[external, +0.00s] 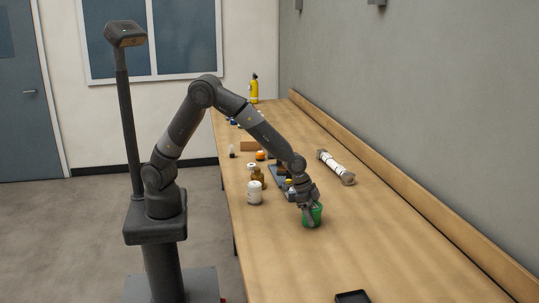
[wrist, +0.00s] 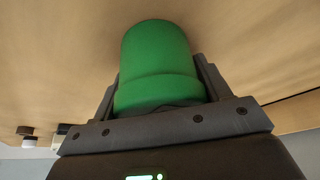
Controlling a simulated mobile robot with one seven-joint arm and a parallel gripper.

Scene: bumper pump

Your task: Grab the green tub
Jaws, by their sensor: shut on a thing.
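The green tub (external: 313,217) is on or just above the wooden bench in the external view, right under my gripper (external: 309,209). In the wrist view the green tub (wrist: 158,60) fills the space between the two fingers of my gripper (wrist: 158,88). The fingers are closed on its sides. I cannot tell whether its base touches the bench. Part of the tub is hidden behind the fingers.
A white jar (external: 254,192) and an amber bottle (external: 258,174) stand left of the gripper. A white-wrapped cylinder (external: 336,167) lies to the right. A black tray (external: 352,297) is at the near edge. The bench (external: 390,240) is clear at the right.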

